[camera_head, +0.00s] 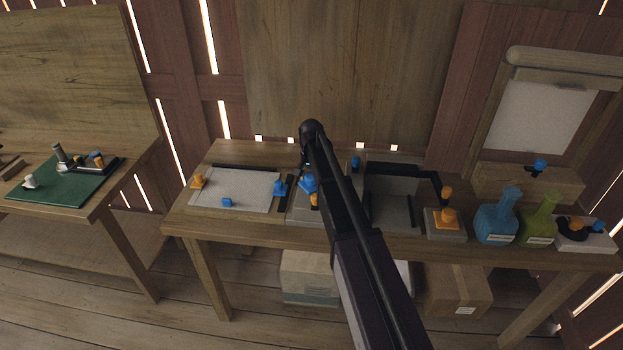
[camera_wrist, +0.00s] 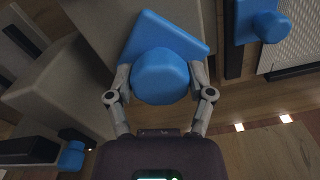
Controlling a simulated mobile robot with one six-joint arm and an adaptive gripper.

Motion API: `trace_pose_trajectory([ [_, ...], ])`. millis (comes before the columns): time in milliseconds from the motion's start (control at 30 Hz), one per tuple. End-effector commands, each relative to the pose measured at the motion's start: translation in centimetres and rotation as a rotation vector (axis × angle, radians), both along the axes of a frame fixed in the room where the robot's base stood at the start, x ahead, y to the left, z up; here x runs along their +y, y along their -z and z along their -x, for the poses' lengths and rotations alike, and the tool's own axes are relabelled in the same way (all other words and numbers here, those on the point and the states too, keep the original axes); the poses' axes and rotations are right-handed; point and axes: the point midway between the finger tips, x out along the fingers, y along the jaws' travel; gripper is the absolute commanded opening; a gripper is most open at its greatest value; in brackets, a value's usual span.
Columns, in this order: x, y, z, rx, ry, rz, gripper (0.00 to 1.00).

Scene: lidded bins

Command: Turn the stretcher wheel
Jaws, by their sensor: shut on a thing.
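The blue wheel or knob (camera_wrist: 160,76) sits between the two fingers of my gripper (camera_wrist: 161,84) in the wrist view. The fingers touch its left and right sides. A flat blue triangular piece (camera_wrist: 165,35) lies behind the round knob, on a grey block (camera_wrist: 95,100). In the head view my arm reaches down over the middle of the table, and a blue part (camera_head: 307,184) shows beside it. The arm hides the gripper fingers there. I cannot tell from the pictures how far the wheel is turned.
On the wooden table (camera_head: 240,237) are a white panel (camera_head: 250,192) on the left, a dark open bin (camera_head: 400,185), an orange knob (camera_head: 446,216), and blue (camera_head: 495,225) and green (camera_head: 538,222) flasks on the right. A green mat (camera_head: 70,187) lies on another table.

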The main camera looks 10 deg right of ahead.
Motion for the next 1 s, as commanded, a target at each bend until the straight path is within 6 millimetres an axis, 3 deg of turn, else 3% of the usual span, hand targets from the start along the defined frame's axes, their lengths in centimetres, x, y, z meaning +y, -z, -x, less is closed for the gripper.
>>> trace_pose_trajectory([
  [67,-0.01,0.05,0.27,0.006,-0.001,0.000,0.21],
  [100,-0.01,0.05,0.27,0.006,-0.001,0.000,0.77],
  [200,-0.02,0.04,0.23,0.005,-0.001,0.000,1.00],
  [1000,-0.04,0.00,0.04,0.001,-0.086,0.000,1.00],
])
